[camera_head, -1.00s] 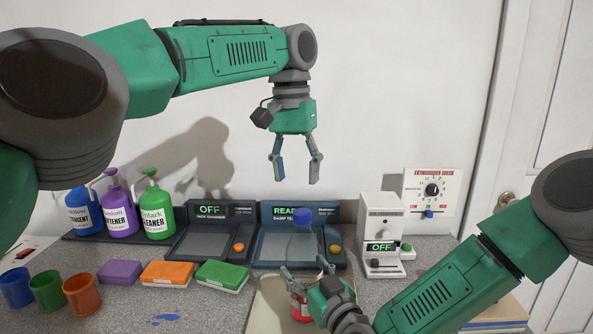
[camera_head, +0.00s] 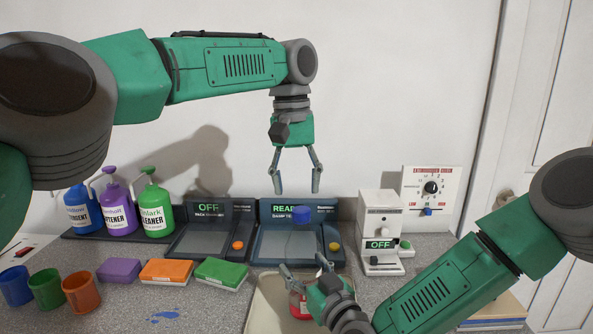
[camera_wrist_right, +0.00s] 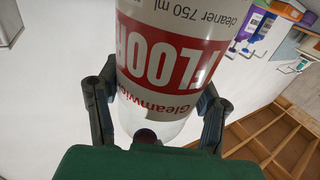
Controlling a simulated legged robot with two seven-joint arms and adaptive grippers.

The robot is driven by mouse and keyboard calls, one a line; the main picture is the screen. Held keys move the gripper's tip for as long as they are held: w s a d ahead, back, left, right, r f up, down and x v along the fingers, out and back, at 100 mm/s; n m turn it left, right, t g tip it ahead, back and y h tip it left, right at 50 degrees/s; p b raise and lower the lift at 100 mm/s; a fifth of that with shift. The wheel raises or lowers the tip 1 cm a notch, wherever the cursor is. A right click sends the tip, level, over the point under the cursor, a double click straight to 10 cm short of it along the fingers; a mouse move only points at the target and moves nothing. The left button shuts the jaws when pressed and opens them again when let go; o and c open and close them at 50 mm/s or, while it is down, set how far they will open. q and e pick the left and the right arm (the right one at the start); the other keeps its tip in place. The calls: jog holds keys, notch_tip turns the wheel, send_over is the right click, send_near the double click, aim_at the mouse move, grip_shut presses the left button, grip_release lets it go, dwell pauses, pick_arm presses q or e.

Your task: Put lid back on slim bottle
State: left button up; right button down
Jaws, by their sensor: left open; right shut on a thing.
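The slim bottle, with a red and white FLOOR cleaner label (camera_wrist_right: 170,65), is gripped by my right gripper (camera_head: 305,280). My left gripper (camera_head: 297,190) hangs above the lid, fingers pointing down, open and empty.
Blue, purple and green pump bottles (camera_head: 157,208) stand at the back left. Two dark devices (camera_head: 207,240) and a white machine (camera_head: 380,235) line the wall. Cups (camera_head: 81,293) and coloured boxes (camera_head: 166,271) lie left. A pale tray (camera_head: 265,310) lies below the right gripper.

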aim_at(298, 208)
pick_arm(q)
jog(key=shift+s+d+f, duration=0.15)
jog(key=shift+f, duration=2.45)
grip_shut()
jog(key=m, duration=0.5)
jog(key=shift+w+a, duration=0.2)
jog(key=shift+w, duration=0.05)
jog(key=m, duration=0.5)
jog(key=shift+w+m, duration=0.1)
jog(key=shift+m, duration=0.2)
jog(key=shift+o, duration=0.8)
grip_release()
jog(key=shift+d, duration=0.15)
